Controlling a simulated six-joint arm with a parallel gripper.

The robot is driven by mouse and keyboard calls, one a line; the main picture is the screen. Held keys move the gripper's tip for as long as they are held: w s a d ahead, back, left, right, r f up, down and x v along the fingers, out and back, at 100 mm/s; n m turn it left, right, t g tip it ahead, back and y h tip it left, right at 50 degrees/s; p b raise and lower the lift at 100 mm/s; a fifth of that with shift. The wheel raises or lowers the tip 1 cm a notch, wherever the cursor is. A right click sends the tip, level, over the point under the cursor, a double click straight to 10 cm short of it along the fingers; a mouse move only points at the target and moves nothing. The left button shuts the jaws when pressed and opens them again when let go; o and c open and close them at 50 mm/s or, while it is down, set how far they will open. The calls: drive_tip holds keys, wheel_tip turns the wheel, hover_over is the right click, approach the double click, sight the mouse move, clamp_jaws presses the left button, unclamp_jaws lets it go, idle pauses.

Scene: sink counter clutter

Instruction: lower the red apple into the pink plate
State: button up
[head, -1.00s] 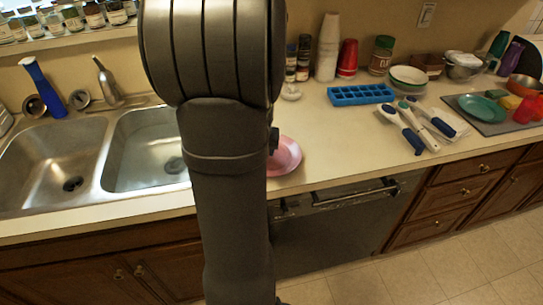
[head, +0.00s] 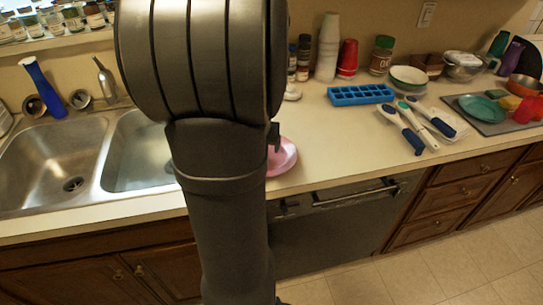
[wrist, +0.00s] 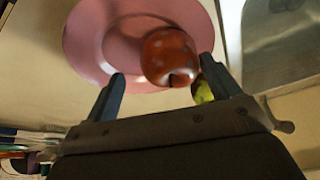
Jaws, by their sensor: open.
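The pink plate (head: 286,158) lies on the counter right of the sink, partly hidden behind my arm in the head view. In the wrist view, the plate (wrist: 84,38) fills the upper middle. The red apple (wrist: 168,52) shows over the right part of the plate, and looks to be resting on it. My gripper (wrist: 163,72) is open, with one finger on each side of the apple's near side and gaps visible. The apple is hidden by my arm in the head view.
A yellow-green fruit (wrist: 202,90) sits by the right finger, partly hidden. The sink (head: 138,150) is left of the plate. A blue ice tray (head: 360,95) and several utensils (head: 415,125) lie to the right. Counter between plate and tray is clear.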

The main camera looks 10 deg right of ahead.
drive_tip(key=v, duration=1.4)
drive_tip(key=shift+r, duration=0.25)
drive_tip(key=x, duration=1.7)
drive_tip(key=shift+f, duration=0.2)
drive_tip(key=shift+s+r, duration=0.1)
drive_tip(key=v, duration=1.7)
drive_tip(key=x, duration=1.6)
drive_tip(key=shift+f, duration=0.4)
drive_tip(key=shift+w+d, duration=0.1)
drive_tip(key=shift+w, duration=0.2)
drive_tip(key=shift+r, duration=1.2)
